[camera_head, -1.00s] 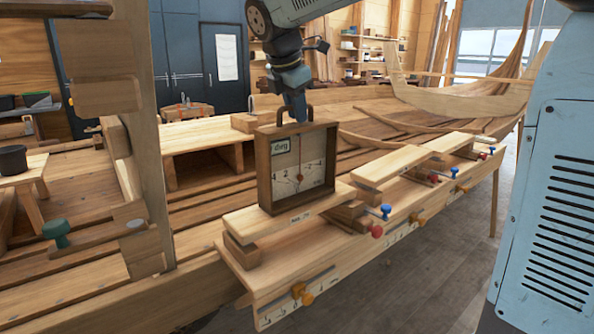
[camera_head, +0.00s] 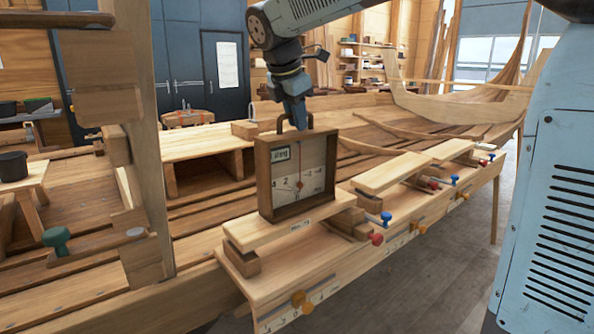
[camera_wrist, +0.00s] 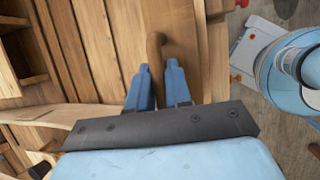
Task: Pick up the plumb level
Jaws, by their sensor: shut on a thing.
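The plumb level (camera_head: 299,178) is a square wooden frame with a pale dial face, a red-marked pointer and a dark handle on top. It stands upright on a light wooden plank (camera_head: 285,232) in the head view. My gripper (camera_head: 299,122) is above it, shut on its handle. In the wrist view the brown handle (camera_wrist: 155,50) runs between the two blue fingers (camera_wrist: 158,85). Whether the level's bottom touches the plank or is just clear of it, I cannot tell.
More planks on blocks (camera_head: 395,172) run back along the hull's edge, with red and blue knobs (camera_head: 376,239) beside them. An upright wooden post (camera_head: 140,140) stands at the left. A green knob (camera_head: 57,238) sits low left. Open floor lies at the right.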

